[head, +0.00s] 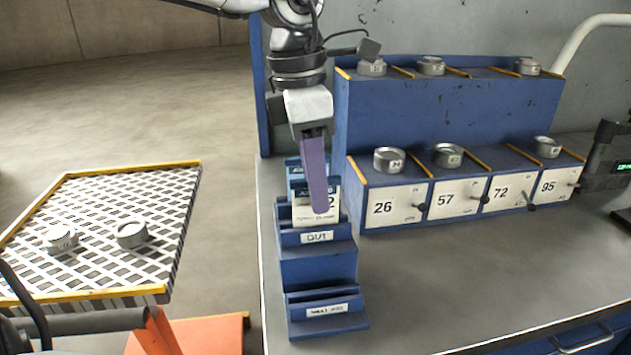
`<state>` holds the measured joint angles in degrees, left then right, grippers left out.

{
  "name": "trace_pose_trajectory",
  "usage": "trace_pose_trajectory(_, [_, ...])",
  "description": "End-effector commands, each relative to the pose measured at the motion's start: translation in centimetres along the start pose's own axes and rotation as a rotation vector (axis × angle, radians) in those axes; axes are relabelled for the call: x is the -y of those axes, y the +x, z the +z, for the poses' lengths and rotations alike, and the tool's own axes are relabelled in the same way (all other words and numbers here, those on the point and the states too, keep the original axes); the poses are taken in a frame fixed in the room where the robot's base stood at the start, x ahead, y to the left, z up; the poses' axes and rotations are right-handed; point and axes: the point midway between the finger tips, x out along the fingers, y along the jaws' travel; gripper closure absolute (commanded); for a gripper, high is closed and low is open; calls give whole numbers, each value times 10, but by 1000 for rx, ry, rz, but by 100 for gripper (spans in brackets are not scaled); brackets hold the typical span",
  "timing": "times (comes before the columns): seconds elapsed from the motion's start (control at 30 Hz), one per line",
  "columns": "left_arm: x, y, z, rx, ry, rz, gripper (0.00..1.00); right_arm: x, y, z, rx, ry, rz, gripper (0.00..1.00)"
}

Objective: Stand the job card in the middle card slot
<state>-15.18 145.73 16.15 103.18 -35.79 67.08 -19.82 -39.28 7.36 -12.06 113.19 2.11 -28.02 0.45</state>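The job card (303,213) is white with a blue top band and part of a dark figure showing. It is upright at the middle slot of the stepped blue card rack (318,265), just behind the label that seems to read "OUT". My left gripper (319,208) points down from above, and its purple finger covers the middle of the card. The other finger is hidden, so I cannot tell whether the gripper grips the card. The card's lower edge is hidden, so its seating is unclear. My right gripper is not in view.
A blue two-tier rack (440,115) with several metal tins and drawers marked 26, 57, 72 and 95 stands right of the card rack. A grated tray (95,215) with two tins is at left. The grey bench (450,275) is clear in front.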

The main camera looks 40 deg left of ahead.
Motion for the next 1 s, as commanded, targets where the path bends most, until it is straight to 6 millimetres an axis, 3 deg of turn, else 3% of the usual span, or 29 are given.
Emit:
trace_pose_trajectory(0.23, [0, -15, 1, 3, 0, 2, 70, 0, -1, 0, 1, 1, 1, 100])
trace_pose_trajectory(0.5, [-1, -68, 1, 3, -2, 3, 70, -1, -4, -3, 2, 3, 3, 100])
trace_pose_trajectory(0.7, [0, -96, 0, 1, 0, 1, 70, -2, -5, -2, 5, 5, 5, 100])
trace_pose_trajectory(1.0, [0, -104, 0, 0, 0, 0, 70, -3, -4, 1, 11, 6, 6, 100])
